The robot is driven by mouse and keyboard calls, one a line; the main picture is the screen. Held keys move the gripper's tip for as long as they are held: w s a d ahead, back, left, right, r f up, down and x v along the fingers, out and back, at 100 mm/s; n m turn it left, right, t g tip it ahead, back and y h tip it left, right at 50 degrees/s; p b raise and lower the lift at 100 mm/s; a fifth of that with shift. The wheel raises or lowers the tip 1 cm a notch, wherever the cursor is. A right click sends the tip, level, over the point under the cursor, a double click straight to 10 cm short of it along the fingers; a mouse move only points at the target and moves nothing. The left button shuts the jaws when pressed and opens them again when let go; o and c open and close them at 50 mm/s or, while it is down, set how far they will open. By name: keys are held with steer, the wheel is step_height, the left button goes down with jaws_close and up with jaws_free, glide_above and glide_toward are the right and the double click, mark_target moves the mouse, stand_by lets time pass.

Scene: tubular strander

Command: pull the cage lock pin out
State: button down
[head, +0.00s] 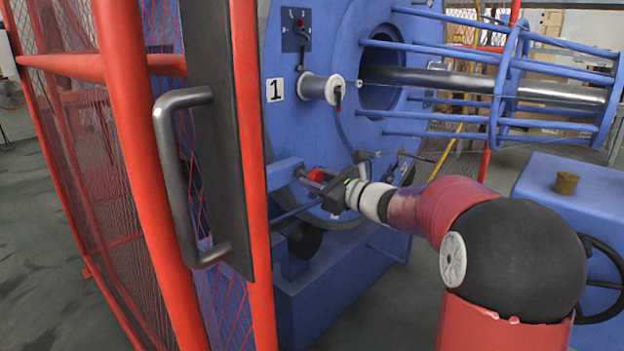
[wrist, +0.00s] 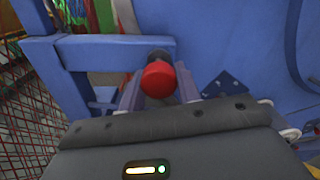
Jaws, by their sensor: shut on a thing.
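The cage lock pin shows as a red knob (head: 316,175) low on the front of the blue machine, at the end of a blue bracket. My gripper (head: 325,183) reaches it from the right in the head view. In the wrist view the red knob (wrist: 159,79) sits between the two fingers of my gripper (wrist: 160,90), which are shut on it. A dark round part shows just behind the knob, by the blue bracket arm (wrist: 110,50). The pin's shaft is hidden behind the knob, so I cannot tell how deep it sits.
A red mesh guard door with a grey handle (head: 180,180) stands open at the left, close to the machine. A white spool (head: 325,88) and the blue bar cage (head: 505,80) are above my arm. A blue box (head: 560,195) with a handwheel stands at the right.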

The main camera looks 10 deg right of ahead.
steer(key=shift+v, duration=1.05)
steer(key=c, duration=1)
jaws_free()
steer(key=shift+s+d, duration=0.1)
steer(key=v, duration=0.7)
steer(key=shift+s+d+b, duration=0.2)
steer(key=shift+s+b, duration=0.1)
steer(key=shift+b, duration=0.1)
